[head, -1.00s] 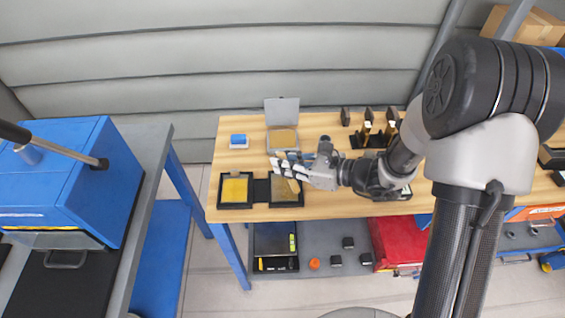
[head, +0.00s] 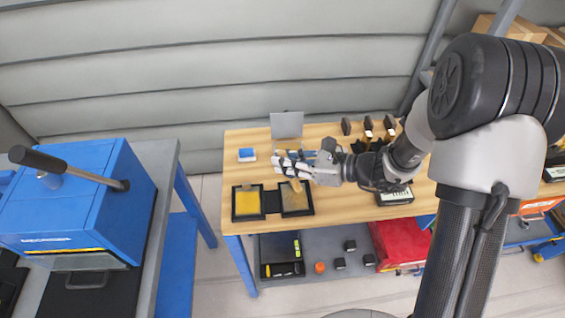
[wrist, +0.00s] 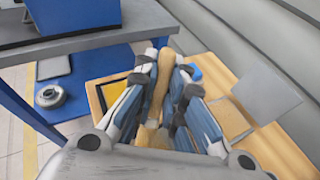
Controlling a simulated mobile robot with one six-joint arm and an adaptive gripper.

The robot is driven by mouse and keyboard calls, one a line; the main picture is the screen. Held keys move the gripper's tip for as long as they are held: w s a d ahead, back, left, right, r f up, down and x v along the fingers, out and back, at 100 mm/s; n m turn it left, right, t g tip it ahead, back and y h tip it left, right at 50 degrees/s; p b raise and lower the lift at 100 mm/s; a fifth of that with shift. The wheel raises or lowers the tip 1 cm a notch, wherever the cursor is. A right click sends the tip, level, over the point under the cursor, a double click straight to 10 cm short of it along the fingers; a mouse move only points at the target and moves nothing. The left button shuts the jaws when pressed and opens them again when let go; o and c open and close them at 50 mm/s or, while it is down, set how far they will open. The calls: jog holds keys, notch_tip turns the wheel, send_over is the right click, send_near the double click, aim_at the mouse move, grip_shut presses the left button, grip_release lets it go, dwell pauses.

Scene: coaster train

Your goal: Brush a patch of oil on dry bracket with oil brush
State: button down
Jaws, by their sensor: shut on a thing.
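My gripper (head: 289,165) is over the left half of the wooden bench, shut on the oil brush. The brush's wooden handle (wrist: 158,85) lies between the fingers in the wrist view; its lower part (head: 296,185) points down over the right plate. Two black-framed plates stand side by side below: the left one has a bright yellow face (head: 247,203), the right one a duller tan face (head: 295,201). I cannot tell which is the dry bracket, nor whether the brush touches the right plate. The brush's bristles are not clear.
An open grey box with a raised lid (head: 287,125) stands behind my gripper; its tan inside (wrist: 228,119) shows in the wrist view. A blue and white block (head: 247,155) is at back left. Dark upright holders (head: 368,127) stand to the right. A blue machine (head: 75,205) is left.

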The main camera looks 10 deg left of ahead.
jog(key=shift+r+p, duration=0.75)
jog(key=shift+r, duration=0.5)
jog(key=shift+a, duration=0.1)
